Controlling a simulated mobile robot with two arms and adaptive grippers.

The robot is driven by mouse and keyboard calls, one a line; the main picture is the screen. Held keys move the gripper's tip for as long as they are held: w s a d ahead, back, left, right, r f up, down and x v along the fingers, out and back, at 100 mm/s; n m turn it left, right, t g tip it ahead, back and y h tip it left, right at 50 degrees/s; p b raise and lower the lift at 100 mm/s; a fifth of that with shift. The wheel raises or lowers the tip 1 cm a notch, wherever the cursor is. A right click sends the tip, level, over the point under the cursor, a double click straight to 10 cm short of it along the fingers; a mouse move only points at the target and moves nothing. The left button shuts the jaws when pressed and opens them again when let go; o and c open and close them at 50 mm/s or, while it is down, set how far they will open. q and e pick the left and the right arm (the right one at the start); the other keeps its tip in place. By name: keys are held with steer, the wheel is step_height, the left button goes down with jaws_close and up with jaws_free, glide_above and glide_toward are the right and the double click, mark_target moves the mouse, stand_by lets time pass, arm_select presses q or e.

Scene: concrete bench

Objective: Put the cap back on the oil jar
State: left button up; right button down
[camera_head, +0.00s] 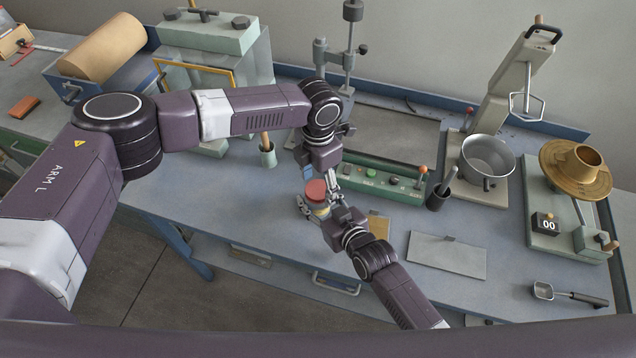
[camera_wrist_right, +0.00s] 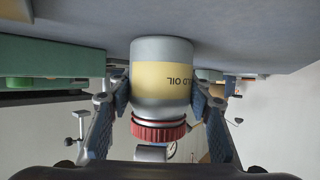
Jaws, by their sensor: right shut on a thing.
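The oil jar (camera_wrist_right: 161,104) is grey with a yellow label reading in part "OLD OIL", which appears upside down in the right wrist view. In the head view its yellow band (camera_head: 321,212) shows near the bench's front. My right gripper (camera_wrist_right: 161,92) is shut on the jar's body, one finger on each side. The red ribbed cap (camera_wrist_right: 159,131) is at the jar's mouth, and its red top shows in the head view (camera_head: 316,189). I cannot tell how firmly it is seated. My left gripper (camera_head: 320,176) is just behind the cap, fingers apart and seemingly empty.
A green control box (camera_head: 380,180) stands close behind and right of the jar. A dark cup (camera_head: 437,198), a metal pot (camera_head: 487,160) and a flat grey plate (camera_head: 447,255) lie to the right. The blue bench (camera_head: 215,190) is mostly clear left of the jar.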

arm_select(q)
steer(key=shift+a+r, duration=0.1)
steer(key=shift+r, duration=2.15)
steer(key=shift+c, duration=0.4)
